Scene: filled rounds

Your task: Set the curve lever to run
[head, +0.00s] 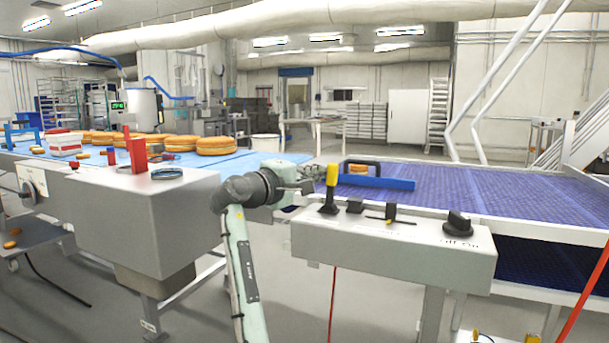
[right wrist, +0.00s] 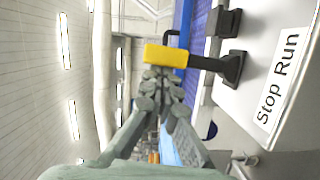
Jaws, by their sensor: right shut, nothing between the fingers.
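A lever with a yellow grip (head: 332,175) and black shaft stands on top of a grey control box (head: 390,250). It looks nearly upright; I cannot tell clearly whether it leans to Stop or Run. The yellow grip also shows in the right wrist view (right wrist: 165,56), with a "Stop Run" label (right wrist: 279,80) beside the lever's base. My right gripper (head: 316,173) is shut and empty, just left of the yellow grip. In the right wrist view its fingertips (right wrist: 162,82) are close to the grip; I cannot tell if they touch. My left gripper is not in view.
The box also carries a black button (head: 355,205), a small black slider (head: 391,212) and a black Off/On knob (head: 459,223). A purple-blue conveyor belt (head: 480,190) runs behind it. Another box (head: 150,215) with red controls stands left, by a belt of round cakes.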

